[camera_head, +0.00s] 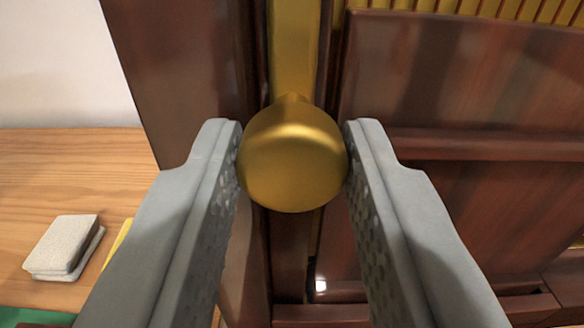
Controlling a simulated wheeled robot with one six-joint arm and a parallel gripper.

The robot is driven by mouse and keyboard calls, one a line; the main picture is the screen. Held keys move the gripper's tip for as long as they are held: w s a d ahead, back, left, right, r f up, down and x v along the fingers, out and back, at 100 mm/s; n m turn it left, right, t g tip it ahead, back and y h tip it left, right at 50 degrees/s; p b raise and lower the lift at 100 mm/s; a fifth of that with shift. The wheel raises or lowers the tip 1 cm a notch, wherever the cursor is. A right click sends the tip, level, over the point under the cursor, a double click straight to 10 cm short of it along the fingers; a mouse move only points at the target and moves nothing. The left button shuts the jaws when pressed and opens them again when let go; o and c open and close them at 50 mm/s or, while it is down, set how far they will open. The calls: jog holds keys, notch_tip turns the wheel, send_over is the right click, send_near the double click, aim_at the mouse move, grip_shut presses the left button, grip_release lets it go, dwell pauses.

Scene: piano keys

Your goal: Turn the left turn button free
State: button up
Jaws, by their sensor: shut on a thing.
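The left turn button shows as a round brass knob (293,160) with a flat brass bar (292,45) reaching up behind it, in the upper middle of the view. The bar stands upright along the seam between the dark wooden side post and the panel. My gripper (293,165) is shut on the knob, with one grey finger touching its left side and the other its right side. The dark reddish wooden panel (430,85) lies to the right of the knob. The bar's lower end is hidden behind the knob.
The dark wooden side post (180,75) stands close on the left. A wooden surface (60,170) at the far left holds a grey block-like pad (65,245), with yellow and green things partly in view. Brass slats (480,8) show above the panel.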

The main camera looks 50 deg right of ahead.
jog(key=shift+f, duration=0.1)
jog(key=o, duration=1)
jog(key=shift+c, duration=0.2)
jog(key=v, duration=1.7)
jog(key=shift+a, duration=0.2)
jog(key=shift+s, duration=0.15)
jog(key=s+a+r+n+t+y, duration=0.3)
jog(key=s+a+r+t+y, duration=0.15)
jog(key=s+r, duration=0.3)
jog(key=s+a+r+n+t+y, duration=0.3)
jog(key=s+r+t+y, duration=0.15)
jog(key=s+r, duration=0.35)
jog(key=s+a+f+n+g+y, duration=0.1)
jog(key=s+n+y, duration=0.1)
jog(key=s, duration=0.9)
jog(key=s+a+f+n+g+y, duration=0.1)
jog(key=s+a+n+y, duration=0.1)
jog(key=s, duration=0.9)
jog(key=shift+g+y, duration=0.3)
jog(key=shift+y, duration=0.3)
